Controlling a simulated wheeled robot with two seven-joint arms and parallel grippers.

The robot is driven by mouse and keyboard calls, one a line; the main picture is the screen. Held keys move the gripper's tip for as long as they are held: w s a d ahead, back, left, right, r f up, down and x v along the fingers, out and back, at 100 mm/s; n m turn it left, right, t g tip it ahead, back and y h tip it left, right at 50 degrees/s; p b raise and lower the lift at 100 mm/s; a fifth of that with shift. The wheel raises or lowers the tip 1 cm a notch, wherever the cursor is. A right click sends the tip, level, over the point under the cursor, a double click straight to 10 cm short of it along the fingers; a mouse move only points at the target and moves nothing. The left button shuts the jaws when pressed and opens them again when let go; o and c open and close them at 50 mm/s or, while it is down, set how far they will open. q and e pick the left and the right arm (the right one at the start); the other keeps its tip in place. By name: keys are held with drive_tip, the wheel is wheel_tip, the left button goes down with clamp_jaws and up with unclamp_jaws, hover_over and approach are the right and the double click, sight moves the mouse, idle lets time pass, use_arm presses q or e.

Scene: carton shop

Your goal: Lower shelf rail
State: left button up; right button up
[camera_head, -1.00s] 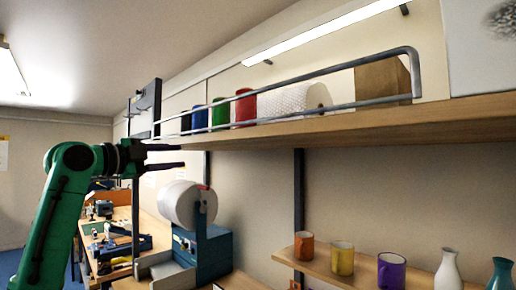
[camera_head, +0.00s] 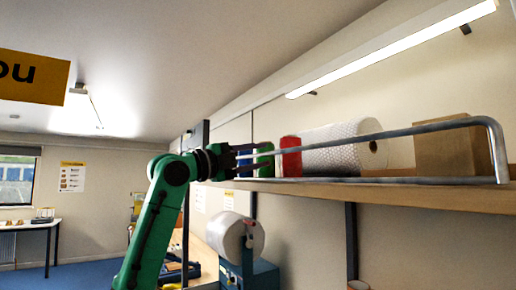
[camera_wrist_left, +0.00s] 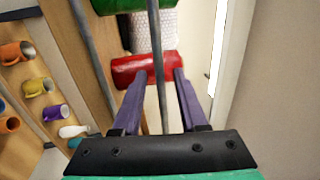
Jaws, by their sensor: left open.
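The shelf rail (camera_head: 420,129) is a grey metal bar along the shelf's front edge. It bends down at its right end to a lower bar (camera_head: 430,180) near the board. The rail looks raised above the shelf. My left gripper (camera_head: 264,154) is open at the rail's left part, in front of the green and red rolls. In the left wrist view, the upper bar (camera_wrist_left: 155,50) runs between the open fingers (camera_wrist_left: 160,76); contact cannot be told. The lower bar (camera_wrist_left: 94,50) passes left of the fingers. My right gripper is not in view.
On the shelf (camera_head: 400,193) stand a blue roll (camera_head: 243,165), a green roll (camera_head: 265,160), a red roll (camera_head: 291,157), a bubble-wrap roll (camera_head: 330,150) and a brown carton (camera_head: 455,150). A lamp (camera_head: 400,45) hangs above. Mugs (camera_wrist_left: 40,87) stand on a lower shelf.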

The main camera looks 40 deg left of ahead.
use_arm(q)
drive_tip(key=shift+s+a, duration=0.15)
drive_tip(key=shift+a, duration=0.05)
clamp_jaws()
